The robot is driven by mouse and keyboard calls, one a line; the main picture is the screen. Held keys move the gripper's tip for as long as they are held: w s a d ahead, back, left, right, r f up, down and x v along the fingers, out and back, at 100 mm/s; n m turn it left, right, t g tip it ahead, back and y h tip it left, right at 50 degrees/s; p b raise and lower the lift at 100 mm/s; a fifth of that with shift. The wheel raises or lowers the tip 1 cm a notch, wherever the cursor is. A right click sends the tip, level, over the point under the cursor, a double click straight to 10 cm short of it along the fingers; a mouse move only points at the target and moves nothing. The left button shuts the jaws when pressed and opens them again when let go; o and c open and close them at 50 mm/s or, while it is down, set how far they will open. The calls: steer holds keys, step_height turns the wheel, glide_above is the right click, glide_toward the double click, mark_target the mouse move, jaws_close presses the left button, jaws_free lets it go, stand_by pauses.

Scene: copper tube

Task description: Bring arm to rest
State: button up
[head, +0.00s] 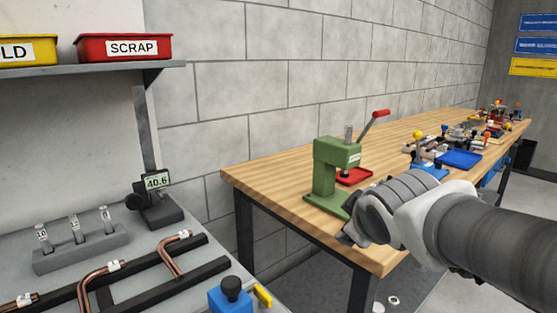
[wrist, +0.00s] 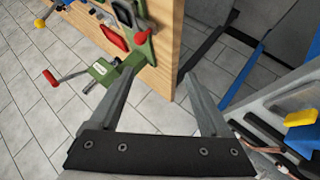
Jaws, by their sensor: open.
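My arm reaches in from the right in the head view, with my gripper (head: 348,238) at the near edge of the wooden bench, in front of the green press. In the wrist view my gripper (wrist: 160,76) has its two fingers spread wide with nothing between them. The green press (head: 328,175) with its red-tipped lever stands on the bench corner. It also shows beyond the left finger in the wrist view (wrist: 110,72). Bent copper tubes (head: 175,252) lie on dark rails on the grey table at left, apart from my gripper.
The wooden bench (head: 250,176) carries a red tray (head: 354,176), a blue tray (head: 460,159) and several small fixtures. The grey table holds a gauge reading 40.6 (head: 156,182) and a blue block (head: 230,298). A red SCRAP bin (head: 124,48) sits on a shelf. Floor shows between table and bench.

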steer(key=s+d+f+m+g, duration=0.1)
steer(key=s+f+m+g, duration=0.2)
steer(key=s, duration=0.5)
steer(key=s+f+m+g, duration=0.2)
steer(key=s+f+m, duration=0.25)
steer(key=s, duration=0.35)
step_height(320, 180, up, 21)
steer(key=s+m+p, duration=0.1)
steer(key=p, duration=1.9)
steer(key=shift+a+y+p, duration=0.2)
steer(key=shift+y+p, duration=0.1)
steer(key=shift+p, duration=0.1)
